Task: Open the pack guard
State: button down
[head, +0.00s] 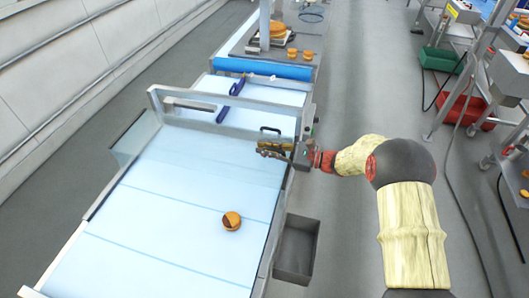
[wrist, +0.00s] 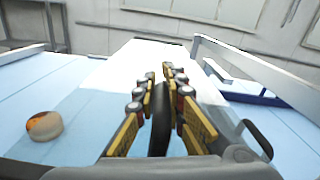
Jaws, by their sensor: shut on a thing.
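The grey frame across the pale blue belt, which looks like the pack guard (head: 225,103), spans the conveyor from side to side. It also shows in the wrist view (wrist: 245,62) on the right. A black handle (head: 270,129) stands near its right end, just behind my gripper (head: 268,151); this handle shows at lower right in the wrist view (wrist: 258,140). My gripper (wrist: 160,90) has its yellow-padded fingers closed around a dark upright bar (wrist: 160,130), which looks like another handle. How that bar joins the guard is hidden.
A filled round (head: 231,221) lies on the belt (head: 170,210) in front of the frame; it shows at left in the wrist view (wrist: 45,126). A grey bin (head: 296,250) stands beside the conveyor. Blue bars (head: 230,100) and a blue roller (head: 262,69) lie beyond the frame.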

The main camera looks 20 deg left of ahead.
jog(key=c, duration=1.8)
grip_release()
jog(key=shift+c, duration=0.2)
jog(key=w+d, duration=0.1)
jog(key=d, duration=1.1)
jog(key=shift+w, duration=0.15)
